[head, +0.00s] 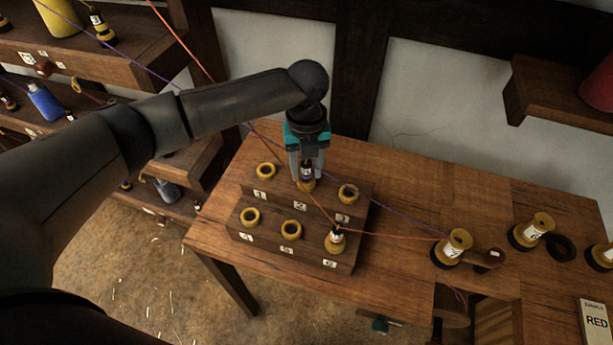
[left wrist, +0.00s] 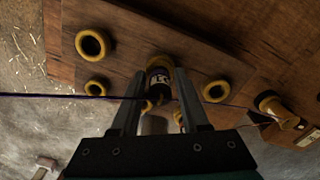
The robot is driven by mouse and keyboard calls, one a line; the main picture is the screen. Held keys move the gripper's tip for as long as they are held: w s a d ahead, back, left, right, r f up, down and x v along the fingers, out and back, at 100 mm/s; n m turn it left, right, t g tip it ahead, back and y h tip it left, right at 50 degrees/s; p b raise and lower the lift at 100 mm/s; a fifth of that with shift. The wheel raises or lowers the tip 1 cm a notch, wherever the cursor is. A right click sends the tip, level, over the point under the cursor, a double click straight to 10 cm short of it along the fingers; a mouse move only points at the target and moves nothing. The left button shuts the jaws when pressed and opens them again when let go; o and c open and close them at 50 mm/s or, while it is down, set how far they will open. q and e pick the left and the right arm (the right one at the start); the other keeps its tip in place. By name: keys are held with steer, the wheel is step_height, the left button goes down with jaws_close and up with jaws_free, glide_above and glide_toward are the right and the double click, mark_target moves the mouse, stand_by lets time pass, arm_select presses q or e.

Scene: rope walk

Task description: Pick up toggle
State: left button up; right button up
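A toggle (head: 306,172) with a dark body, pale label and yellow base stands upright in the middle hole of the rack's back row. It also shows in the left wrist view (left wrist: 158,80). My left gripper (head: 307,176) points down over it, one finger on each side. In the left wrist view the fingers (left wrist: 160,76) straddle it closely; I cannot tell whether they touch it. A second, similar toggle (head: 336,240) stands in the front row's right hole, with orange cord at it. My right gripper is not in view.
The stepped wooden rack (head: 262,253) has several empty yellow-rimmed holes. Orange and purple cords cross near my left gripper. Shelves (head: 120,60) stand at the left.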

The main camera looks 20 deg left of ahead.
arm_select(q)
jaws_close()
steer(key=shift+r, duration=0.15)
